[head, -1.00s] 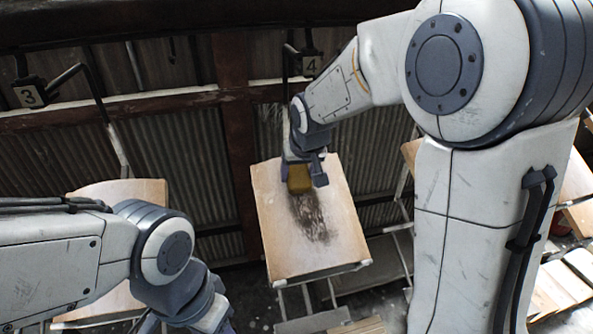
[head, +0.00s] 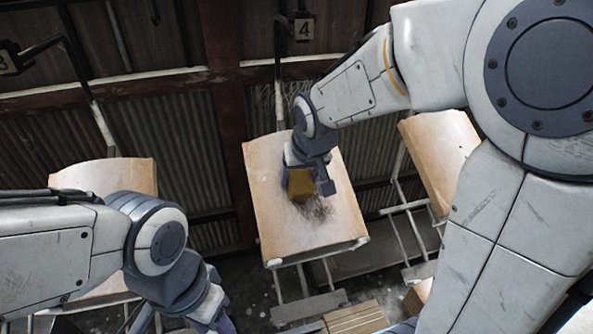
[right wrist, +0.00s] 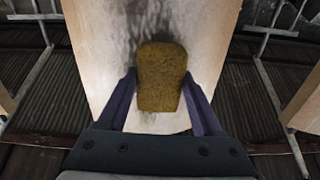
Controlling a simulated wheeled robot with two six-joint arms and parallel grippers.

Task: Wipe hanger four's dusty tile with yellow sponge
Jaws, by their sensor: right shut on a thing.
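Hanger four's tile (head: 262,190) is a pale tan panel hanging below the sign marked 4 (head: 304,29). A dark dusty smudge (head: 318,210) shows on it, partly hidden by the sponge and gripper. My right gripper (head: 308,182) is shut on the yellow sponge (head: 301,190), which is at the tile's face over the upper part of the smudge. In the right wrist view the brownish-yellow sponge (right wrist: 161,78) sits between the two fingers, with grey dust beyond it. Whether it presses on the tile I cannot tell. My left arm is at lower left; its fingertips are out of frame.
A neighbouring tile (head: 105,177) hangs at left, partly behind my left arm. Another tile (head: 440,150) hangs at right, close to my right arm. Metal hanger rods and a low grey platform (head: 310,305) lie below. Wooden slats (head: 355,318) are at the bottom.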

